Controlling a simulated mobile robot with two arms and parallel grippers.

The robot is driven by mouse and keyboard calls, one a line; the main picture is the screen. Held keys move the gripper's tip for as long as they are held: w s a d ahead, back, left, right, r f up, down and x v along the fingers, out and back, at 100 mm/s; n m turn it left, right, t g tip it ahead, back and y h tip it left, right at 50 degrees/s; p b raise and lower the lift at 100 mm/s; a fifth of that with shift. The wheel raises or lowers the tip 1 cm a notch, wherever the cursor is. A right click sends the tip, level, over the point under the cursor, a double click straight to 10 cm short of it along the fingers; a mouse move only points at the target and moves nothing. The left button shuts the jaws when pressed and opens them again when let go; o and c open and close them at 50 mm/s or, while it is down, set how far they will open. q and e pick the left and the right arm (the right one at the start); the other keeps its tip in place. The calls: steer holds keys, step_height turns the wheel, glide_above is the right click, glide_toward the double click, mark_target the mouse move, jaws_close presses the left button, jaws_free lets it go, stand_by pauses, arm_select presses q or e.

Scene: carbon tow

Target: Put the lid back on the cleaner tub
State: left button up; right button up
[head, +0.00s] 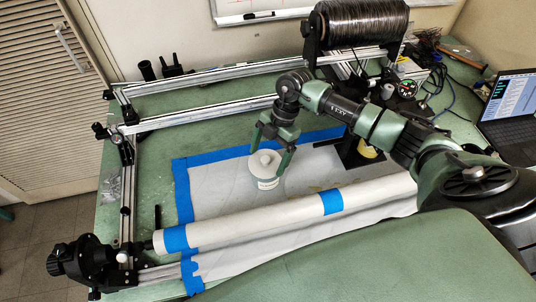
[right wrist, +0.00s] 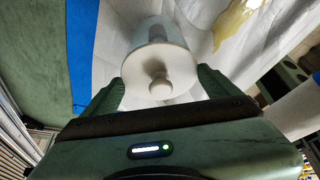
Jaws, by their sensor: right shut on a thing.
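The cleaner tub (head: 268,184) is a short white cylinder with a dark label, standing upright on the white sheet. The white lid (head: 258,168) with a round knob is at the tub's top; it also shows in the right wrist view (right wrist: 178,72), knob towards the camera. My right gripper (head: 268,160) reaches down from above, with one finger on each side of the lid. In the right wrist view my right gripper (right wrist: 160,88) is shut on the lid. Lid and tub look lined up; I cannot tell whether a small gap remains. My left gripper is out of view.
A white roll (head: 270,217) with blue tape lies in front of the tub. A black stand with a yellow item (head: 368,152) is to the right. A yellowish stain (right wrist: 236,22) marks the sheet. Behind are metal rails (head: 200,115) and a dark spool (head: 362,22).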

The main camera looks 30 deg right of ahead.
stand_by(0.3)
steer(key=o, duration=1)
steer(key=shift+o, duration=0.2)
steer(key=shift+r+p, duration=3.2)
steer(key=shift+r, duration=0.35)
steer(key=shift+c, duration=0.3)
jaws_close()
